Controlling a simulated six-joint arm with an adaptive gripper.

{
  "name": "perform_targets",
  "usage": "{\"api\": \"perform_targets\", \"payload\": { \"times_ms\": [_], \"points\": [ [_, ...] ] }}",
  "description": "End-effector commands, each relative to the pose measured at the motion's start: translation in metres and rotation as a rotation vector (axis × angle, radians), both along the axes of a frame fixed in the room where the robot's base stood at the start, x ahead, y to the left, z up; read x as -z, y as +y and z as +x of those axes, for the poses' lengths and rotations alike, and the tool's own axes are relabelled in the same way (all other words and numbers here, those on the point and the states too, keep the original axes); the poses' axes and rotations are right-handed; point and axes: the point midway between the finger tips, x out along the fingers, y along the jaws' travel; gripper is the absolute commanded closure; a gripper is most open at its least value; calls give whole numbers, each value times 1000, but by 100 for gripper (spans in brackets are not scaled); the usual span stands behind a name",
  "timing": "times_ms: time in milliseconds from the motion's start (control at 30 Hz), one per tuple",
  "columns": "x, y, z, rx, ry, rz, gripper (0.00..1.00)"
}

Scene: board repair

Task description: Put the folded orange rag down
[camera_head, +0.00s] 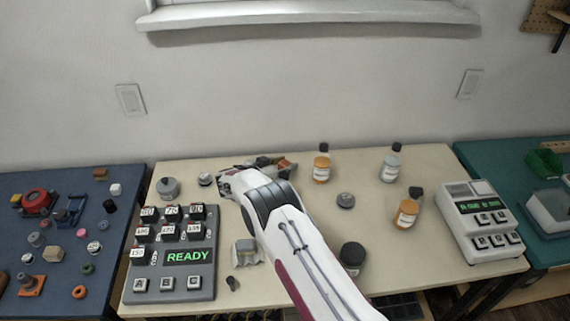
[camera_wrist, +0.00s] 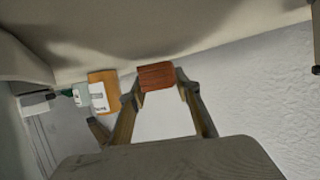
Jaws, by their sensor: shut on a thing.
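The folded orange rag (camera_wrist: 156,76) is a small reddish-orange block between my fingertips in the wrist view. My gripper (camera_wrist: 157,84) is shut on it. In the head view my gripper (camera_head: 276,163) is over the back of the cream table, near the wall, and a bit of orange shows at its tip. My arm hides much of the rag there. In the wrist view the rag appears against the table edge area; I cannot tell whether it touches the table top (camera_head: 310,230).
An amber bottle (camera_head: 321,168) stands just right of my gripper, with a pale bottle (camera_head: 391,167) and a tipped-looking amber bottle (camera_head: 407,212) further right. A grey READY panel (camera_head: 178,258) and a small pot (camera_head: 168,188) are left. A dark round jar (camera_head: 352,256) is by my arm.

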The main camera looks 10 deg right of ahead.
Motion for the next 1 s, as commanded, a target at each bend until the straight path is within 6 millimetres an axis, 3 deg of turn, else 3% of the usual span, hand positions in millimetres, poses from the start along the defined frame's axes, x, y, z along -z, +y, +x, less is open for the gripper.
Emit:
{"api": "perform_targets", "payload": {
  "times_ms": [633,667,700,1000],
  "points": [
    [10,0,0,0,0,0,82],
    [10,0,0,0,0,0,60],
    [10,0,0,0,0,0,51],
    [10,0,0,0,0,0,51]
  ]
}}
